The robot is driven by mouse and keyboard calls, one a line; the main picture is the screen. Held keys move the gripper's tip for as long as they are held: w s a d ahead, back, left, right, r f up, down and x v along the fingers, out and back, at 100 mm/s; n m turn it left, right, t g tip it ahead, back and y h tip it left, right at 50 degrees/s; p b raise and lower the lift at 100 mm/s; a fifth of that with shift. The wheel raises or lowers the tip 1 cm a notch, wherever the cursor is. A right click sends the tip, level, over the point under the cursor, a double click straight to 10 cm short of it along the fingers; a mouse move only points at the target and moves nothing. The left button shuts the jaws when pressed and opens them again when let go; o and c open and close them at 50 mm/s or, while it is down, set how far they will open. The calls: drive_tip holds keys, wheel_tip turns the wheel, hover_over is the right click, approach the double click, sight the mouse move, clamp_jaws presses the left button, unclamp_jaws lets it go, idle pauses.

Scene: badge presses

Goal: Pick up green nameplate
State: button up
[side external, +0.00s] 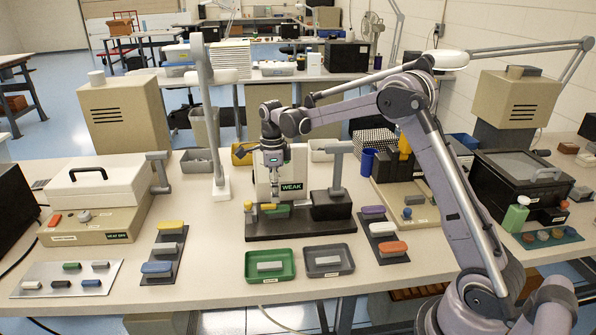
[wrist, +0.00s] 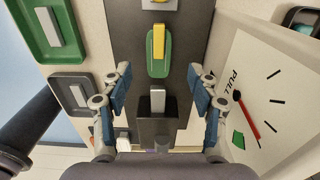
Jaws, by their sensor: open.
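A green rounded plate with a yellow bar on top, which looks like the green nameplate (wrist: 152,67), lies on the dark base strip in the wrist view. In the side view the green piece (side external: 282,211) sits on the press's dark base (side external: 300,229), partly hidden by my gripper. My gripper (side external: 277,202) points down just above this area. In the wrist view its blue-padded fingers (wrist: 159,73) are spread wide with nothing between the tips. The plate lies ahead of the fingertips, roughly midway between them, and they do not appear to touch it.
The press carries a black block (side external: 331,205) and a dial face (wrist: 275,90) close beside one finger. A green tray (side external: 271,277) and a grey tray (side external: 346,271) stand in front. Coloured bars lie on dark strips left (side external: 152,258) and right (side external: 396,257).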

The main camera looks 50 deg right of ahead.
sight(275, 205)
drive_tip(key=shift+s+f, duration=0.1)
drive_tip(key=shift+f, duration=2.45)
drive_tip(key=shift+f, duration=0.2)
drive_tip(key=c, duration=1.2)
